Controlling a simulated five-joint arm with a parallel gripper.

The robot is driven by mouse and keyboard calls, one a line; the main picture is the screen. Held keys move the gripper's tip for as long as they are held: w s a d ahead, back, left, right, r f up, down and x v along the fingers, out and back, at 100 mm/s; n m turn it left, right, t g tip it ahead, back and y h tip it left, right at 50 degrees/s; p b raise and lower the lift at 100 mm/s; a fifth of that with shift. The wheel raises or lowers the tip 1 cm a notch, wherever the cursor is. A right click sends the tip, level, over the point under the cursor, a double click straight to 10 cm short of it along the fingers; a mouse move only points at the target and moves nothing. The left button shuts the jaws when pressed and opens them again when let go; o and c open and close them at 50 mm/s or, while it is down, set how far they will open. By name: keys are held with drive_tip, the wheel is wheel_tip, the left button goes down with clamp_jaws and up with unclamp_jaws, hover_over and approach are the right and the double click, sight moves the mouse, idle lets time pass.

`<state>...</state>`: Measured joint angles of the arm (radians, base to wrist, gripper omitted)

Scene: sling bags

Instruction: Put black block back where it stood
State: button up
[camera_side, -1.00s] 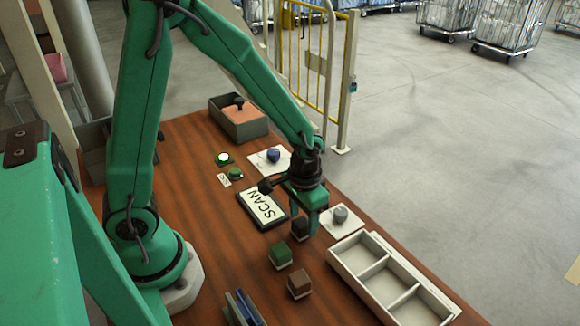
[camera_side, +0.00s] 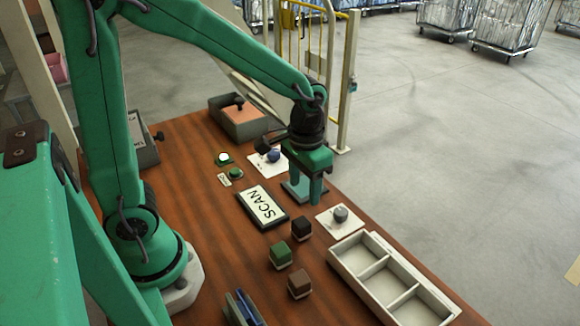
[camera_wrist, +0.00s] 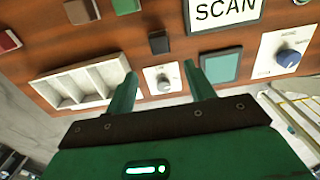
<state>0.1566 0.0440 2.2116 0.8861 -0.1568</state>
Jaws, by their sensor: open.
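My gripper (camera_side: 315,192) is open and empty, raised over the table near the teal pad (camera_side: 294,189). In the wrist view my gripper (camera_wrist: 159,71) has nothing between its fingers.
A white tray with three compartments (camera_side: 350,270) sits at the table's right edge, empty. A card with a blue knob (camera_side: 262,168) lies behind the gripper. A grey box (camera_side: 240,130) stands at the far end. A blue holder (camera_side: 243,308) is at the front.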

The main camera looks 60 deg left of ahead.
idle(0.5)
drive_tip(key=s+a+r+t, duration=0.5)
drive_tip(key=s+r, duration=0.4)
drive_tip(key=r, duration=0.2)
drive_tip(key=shift+s+r+t, duration=0.2)
drive_tip(key=shift+s+t, duration=0.1)
drive_tip(key=shift+s, duration=0.1)
idle(1.2)
